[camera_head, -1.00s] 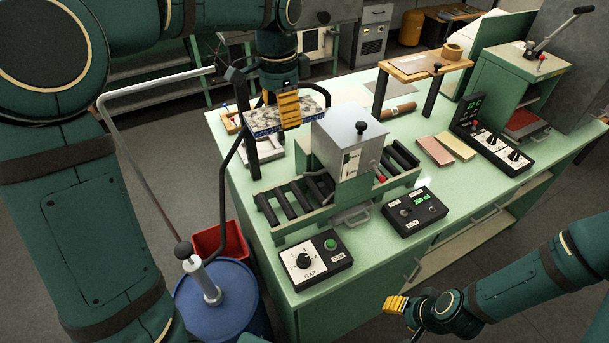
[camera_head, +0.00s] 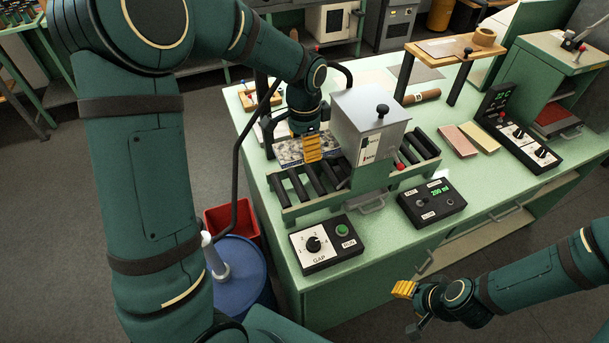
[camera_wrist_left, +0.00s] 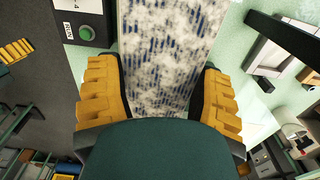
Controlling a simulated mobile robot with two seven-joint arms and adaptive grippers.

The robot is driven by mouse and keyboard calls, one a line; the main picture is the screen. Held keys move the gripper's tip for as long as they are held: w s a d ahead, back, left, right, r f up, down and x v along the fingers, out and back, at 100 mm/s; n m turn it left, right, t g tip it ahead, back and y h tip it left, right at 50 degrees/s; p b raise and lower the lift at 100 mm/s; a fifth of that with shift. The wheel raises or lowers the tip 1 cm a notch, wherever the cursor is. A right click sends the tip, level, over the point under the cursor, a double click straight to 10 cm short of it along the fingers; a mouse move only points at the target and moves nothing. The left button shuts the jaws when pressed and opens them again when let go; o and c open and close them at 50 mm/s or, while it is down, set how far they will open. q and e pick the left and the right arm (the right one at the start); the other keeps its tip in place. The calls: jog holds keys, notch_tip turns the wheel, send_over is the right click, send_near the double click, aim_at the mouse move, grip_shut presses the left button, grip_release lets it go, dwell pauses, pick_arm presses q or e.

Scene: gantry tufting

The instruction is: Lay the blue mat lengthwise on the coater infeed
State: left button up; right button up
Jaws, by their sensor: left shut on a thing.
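The mat is speckled white and grey with blue flecks (camera_head: 289,152). My left gripper (camera_head: 312,147) is shut on it, and yellow fingers flank it in the left wrist view (camera_wrist_left: 165,50). The mat is at the far side of the coater infeed, a bed of black rollers in a green frame (camera_head: 298,188), left of the metal coater box (camera_head: 368,125). I cannot tell if it touches the rollers. My fingers hide part of it. My right gripper (camera_head: 408,305) is off the bench's front edge at lower right, apart from the mat; its opening is unclear.
A GAP control box (camera_head: 325,244) and a display box (camera_head: 432,202) stand in front of the rollers. A blue drum (camera_head: 240,275) and red bin (camera_head: 232,218) stand on the floor at left.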

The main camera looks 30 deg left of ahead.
pick_arm(q)
notch_tip(320, 180, down, 11)
jog(key=shift+b, duration=0.3)
jog(key=o, duration=1.1)
jog(key=shift+f, duration=0.1)
notch_tip(320, 180, up, 12)
jog(key=shift+r+p, duration=0.1)
jog(key=shift+p, duration=0.3)
